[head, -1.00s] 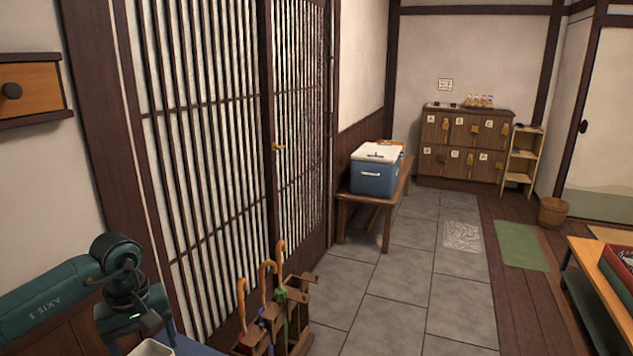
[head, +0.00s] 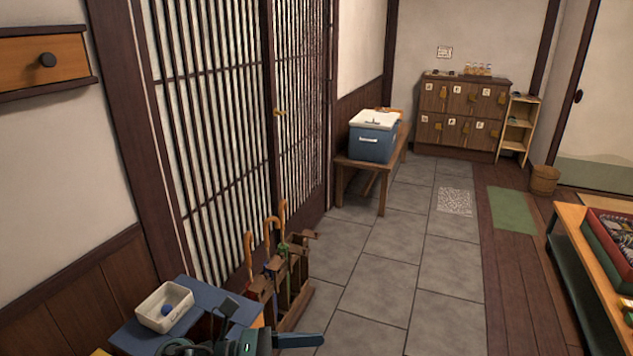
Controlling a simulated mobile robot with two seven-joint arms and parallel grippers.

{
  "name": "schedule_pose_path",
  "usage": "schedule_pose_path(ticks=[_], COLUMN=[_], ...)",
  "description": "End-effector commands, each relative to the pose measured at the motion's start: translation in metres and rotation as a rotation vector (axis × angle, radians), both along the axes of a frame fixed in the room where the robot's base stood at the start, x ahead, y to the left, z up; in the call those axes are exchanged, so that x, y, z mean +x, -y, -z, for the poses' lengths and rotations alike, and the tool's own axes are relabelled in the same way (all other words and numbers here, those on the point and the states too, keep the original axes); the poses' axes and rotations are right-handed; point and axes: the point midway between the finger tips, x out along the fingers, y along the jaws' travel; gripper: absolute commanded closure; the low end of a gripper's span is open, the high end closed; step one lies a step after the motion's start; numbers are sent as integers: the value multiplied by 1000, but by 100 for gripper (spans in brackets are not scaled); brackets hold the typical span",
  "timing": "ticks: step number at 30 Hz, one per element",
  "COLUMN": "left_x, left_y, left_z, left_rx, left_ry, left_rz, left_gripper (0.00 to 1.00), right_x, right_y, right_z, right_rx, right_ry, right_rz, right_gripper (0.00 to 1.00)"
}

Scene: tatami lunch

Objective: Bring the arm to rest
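My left arm (head: 250,343) shows at the bottom edge, low in front of the blue-topped stand. Its dark teal and black parts are folded close together and partly cut off by the frame. A flat dark piece sticks up from it over the stand's top, but I cannot tell whether it is a finger. Whether the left gripper is open or shut does not show. It is not clear that anything is held. My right gripper is not in view.
A white tray (head: 146,309) with a small blue item stands on the blue stand (head: 200,286). An umbrella rack (head: 297,306) is close to the right of it. A blue cooler (head: 372,143) sits on a bench. A low table (head: 570,221) is at right.

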Motion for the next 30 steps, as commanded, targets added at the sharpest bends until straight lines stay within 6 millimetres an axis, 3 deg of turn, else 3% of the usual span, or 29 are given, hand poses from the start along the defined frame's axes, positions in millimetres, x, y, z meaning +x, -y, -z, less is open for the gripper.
schedule_pose_path(ticks=[2,5,8,12,15,19,20,24,30], left_x=[1,11,13,-17,-52,-87,-93,-104,-103], left_y=[1,-19,-52,-98,-118,-128,-130,-131,-131], left_z=[-14,-11,18,86,127,156,160,168,168], left_rx=[-253,-557,-867,-1293,-1541,-1745,1759,1720,1720], left_ry=[-344,-792,-1251,-1844,-2142,-2357,2368,2296,2299], left_rz=[-167,-365,-556,-803,-936,-1039,1047,1018,1020], left_gripper=[28,28,28,28,28,28,28,28,28], right_x=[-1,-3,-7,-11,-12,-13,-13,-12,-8], right_y=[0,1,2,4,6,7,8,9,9], right_z=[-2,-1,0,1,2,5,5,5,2], right_rx=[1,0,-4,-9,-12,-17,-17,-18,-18], right_ry=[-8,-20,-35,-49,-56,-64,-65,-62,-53], right_rz=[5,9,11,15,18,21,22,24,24], right_gripper=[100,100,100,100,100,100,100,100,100])
